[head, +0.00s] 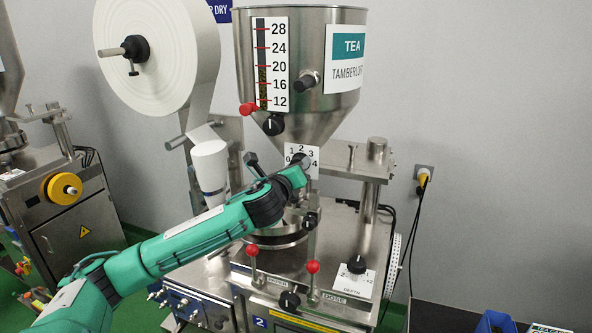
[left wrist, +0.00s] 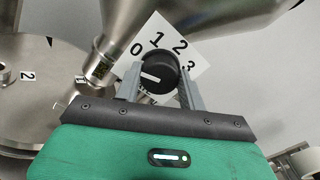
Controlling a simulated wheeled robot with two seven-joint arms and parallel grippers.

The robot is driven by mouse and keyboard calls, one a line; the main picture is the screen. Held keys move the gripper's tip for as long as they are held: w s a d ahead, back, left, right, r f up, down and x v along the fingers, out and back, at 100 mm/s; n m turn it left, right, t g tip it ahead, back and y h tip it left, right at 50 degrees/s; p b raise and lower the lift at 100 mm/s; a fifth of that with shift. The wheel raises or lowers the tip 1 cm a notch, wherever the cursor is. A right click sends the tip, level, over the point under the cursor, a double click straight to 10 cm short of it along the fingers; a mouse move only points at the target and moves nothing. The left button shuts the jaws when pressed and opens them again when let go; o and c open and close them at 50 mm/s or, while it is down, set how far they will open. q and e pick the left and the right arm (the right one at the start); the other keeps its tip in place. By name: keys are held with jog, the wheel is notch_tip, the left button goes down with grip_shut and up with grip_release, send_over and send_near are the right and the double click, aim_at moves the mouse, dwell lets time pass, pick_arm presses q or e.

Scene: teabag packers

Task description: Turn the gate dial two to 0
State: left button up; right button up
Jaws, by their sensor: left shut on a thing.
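The gate dial two (left wrist: 160,68) is a round black knob with a white pointer bar, in front of a white square plate (left wrist: 168,36) with black numbers. In the left wrist view 0, 1, 2 and 3 are readable. The pointer bar lies on the left part of the knob's face; which number it marks is hard to tell. My left gripper (left wrist: 159,70) is shut on the knob, one finger on each side. In the head view the gripper (head: 303,168) is at the number plate (head: 312,152) below the hopper and hides most of the dial. My right gripper is not in view.
The steel hopper (head: 320,100) is close above my gripper, with a red-tipped lever (head: 248,108) and black knobs. Two red-ball levers (head: 313,267) and a depth knob (head: 357,265) stand below. A large paper roll (head: 170,60) is at the left. Open wall is at the right.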

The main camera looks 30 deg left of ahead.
pick_arm(q)
jog(key=shift+f+n+b, duration=0.1)
jog(key=shift+n+b, duration=1.9)
jog(key=shift+n, duration=5.3)
jog(key=o, duration=1)
jog(key=shift+c, duration=0.2)
jog(key=b+v, duration=0.5)
jog(key=v, duration=0.9)
jog(key=shift+b, duration=0.4)
